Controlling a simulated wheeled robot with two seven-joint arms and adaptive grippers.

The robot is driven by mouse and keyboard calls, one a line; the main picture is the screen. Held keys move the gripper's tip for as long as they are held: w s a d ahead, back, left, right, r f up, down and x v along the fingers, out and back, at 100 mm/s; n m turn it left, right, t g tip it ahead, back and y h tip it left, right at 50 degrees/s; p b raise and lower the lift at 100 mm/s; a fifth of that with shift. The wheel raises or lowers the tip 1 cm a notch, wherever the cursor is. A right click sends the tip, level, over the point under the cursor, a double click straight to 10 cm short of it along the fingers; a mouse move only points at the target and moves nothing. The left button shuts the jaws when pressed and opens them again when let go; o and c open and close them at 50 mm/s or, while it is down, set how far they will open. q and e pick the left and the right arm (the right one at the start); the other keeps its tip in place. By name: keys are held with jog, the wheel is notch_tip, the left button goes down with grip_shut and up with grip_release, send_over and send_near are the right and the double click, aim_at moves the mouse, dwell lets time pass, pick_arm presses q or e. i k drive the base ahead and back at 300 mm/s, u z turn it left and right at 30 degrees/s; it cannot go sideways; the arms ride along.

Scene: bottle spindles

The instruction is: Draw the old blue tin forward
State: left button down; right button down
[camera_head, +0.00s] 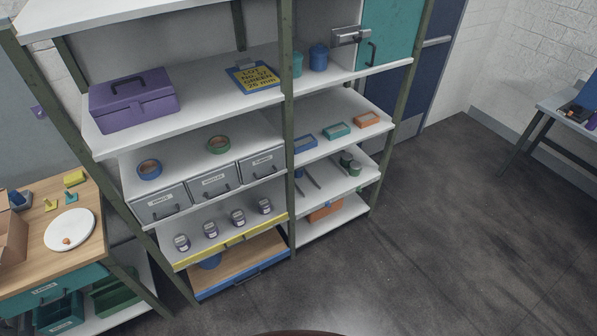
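A small dark blue lidded tin (318,58) stands upright on the upper shelf (200,98), right of the green middle post. A teal tin (297,65) of similar shape stands just left of it, partly hidden by the post. Another blue rounded object (209,262) sits low in the bottom left bay, partly hidden under the yellow-edged shelf; I cannot tell what it is. Neither of my grippers shows in the head view.
A teal cabinet door (389,35) with a dark handle is right of the blue tin. A purple toolbox (134,98) and a yellow sign (254,77) are on the upper shelf's left. Lower shelves hold tape rolls, drawers, jars and small trays. The grey floor (450,230) at right is clear.

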aim_at(298, 173)
jog(key=u, duration=0.35)
jog(key=k, duration=0.3)
jog(key=z, duration=1.75)
jog(key=i, duration=1.7)
jog(key=u, duration=1)
jog(key=i, duration=0.75)
jog(key=u, duration=0.85)
